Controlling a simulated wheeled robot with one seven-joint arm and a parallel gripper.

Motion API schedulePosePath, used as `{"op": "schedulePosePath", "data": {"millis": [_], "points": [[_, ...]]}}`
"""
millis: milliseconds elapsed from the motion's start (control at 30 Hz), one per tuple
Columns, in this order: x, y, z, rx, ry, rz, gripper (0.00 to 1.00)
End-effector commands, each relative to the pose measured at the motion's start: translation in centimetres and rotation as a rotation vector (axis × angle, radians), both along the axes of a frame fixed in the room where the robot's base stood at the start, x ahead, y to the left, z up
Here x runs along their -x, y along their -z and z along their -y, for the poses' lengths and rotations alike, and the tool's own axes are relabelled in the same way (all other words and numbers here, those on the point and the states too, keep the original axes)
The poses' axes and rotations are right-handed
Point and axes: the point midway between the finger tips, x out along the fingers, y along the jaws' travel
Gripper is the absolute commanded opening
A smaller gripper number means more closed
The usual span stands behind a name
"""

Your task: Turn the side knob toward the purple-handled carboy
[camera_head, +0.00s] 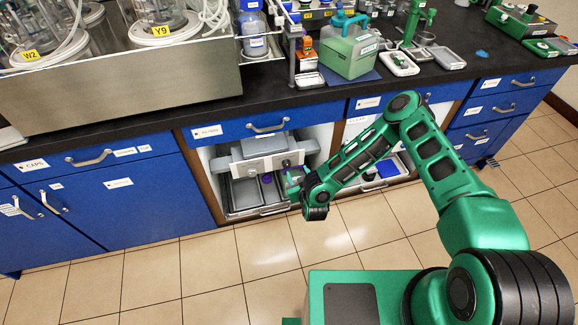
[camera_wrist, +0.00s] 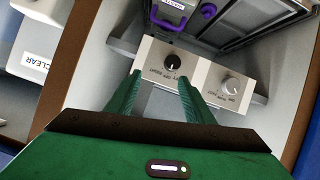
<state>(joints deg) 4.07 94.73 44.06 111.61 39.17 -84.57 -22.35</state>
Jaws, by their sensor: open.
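A pale control panel (camera_wrist: 200,72) carries a black knob (camera_wrist: 172,62) with printed marks and a grey knob (camera_wrist: 230,84) to its right. My gripper (camera_wrist: 160,77) is open and empty, its two green fingers pointing at the panel on either side of the black knob. I cannot tell whether they touch it. A purple handle (camera_wrist: 168,17) and a round purple part (camera_wrist: 208,11) show beyond the panel; the body they belong to is only partly visible. In the head view the grey unit (camera_head: 262,146) sits in the open cabinet bay, with my gripper (camera_head: 291,181) at its right front.
Grey trays (camera_head: 245,193) lie low in the bay. Brown cabinet walls (camera_wrist: 72,65) stand close to my gripper. A blue drawer (camera_head: 240,130) is above the bay, under the black worktop (camera_head: 270,95). The tiled floor (camera_head: 180,270) in front is clear.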

Motion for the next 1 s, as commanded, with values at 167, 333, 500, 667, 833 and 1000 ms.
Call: {"op": "schedulePosePath", "data": {"millis": [167, 333, 500, 667, 833, 1000], "points": [[2.3, 1.5, -1.8, -0.027, 0.017, 0.043, 0.48], [2.9, 1.9, -2.3, -0.035, 0.026, 0.063, 0.48], [1.4, 2.4, -2.5, -0.033, 0.027, 0.067, 0.48], [-1.1, 3.4, -2.7, -0.031, 0.029, 0.068, 0.48], [-3.8, 4.5, -3.2, -0.032, 0.031, 0.068, 0.48], [-5.8, 5.4, -3.5, -0.034, 0.033, 0.065, 0.48]]}}
